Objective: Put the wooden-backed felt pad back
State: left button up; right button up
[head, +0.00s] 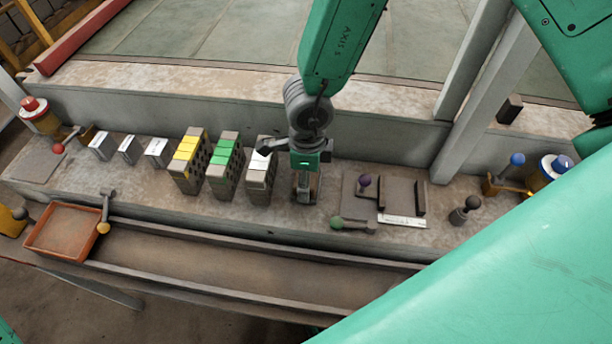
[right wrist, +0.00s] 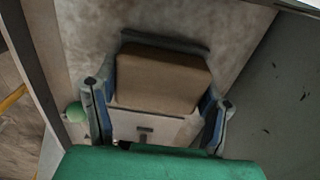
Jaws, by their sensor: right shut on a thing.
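The wooden-backed felt pad (right wrist: 160,78) shows in the right wrist view as a brown block between two blue-edged fingers. My right gripper (head: 305,192) is shut on it, pointing down close to the concrete ledge. In the right wrist view the gripper's fingers (right wrist: 155,112) flank the pad on both sides. A dark strip (right wrist: 165,39) lies just beyond the pad's far edge. In the head view the gripper mostly hides the pad, and I cannot tell if it touches the ledge. My left gripper is not in view.
Left of the gripper stand white-topped (head: 260,172), green-topped (head: 226,163) and yellow-topped (head: 187,158) hollow brick stacks. On its right are a grey plate with black brackets (head: 420,197) and a green-knobbed handle (head: 340,222). An orange tray (head: 62,232) and a long trough (head: 220,258) lie in front.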

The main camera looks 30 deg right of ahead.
jog(key=shift+s+a+r, duration=0.1)
jog(key=o, duration=1.1)
jog(key=shift+a, duration=0.1)
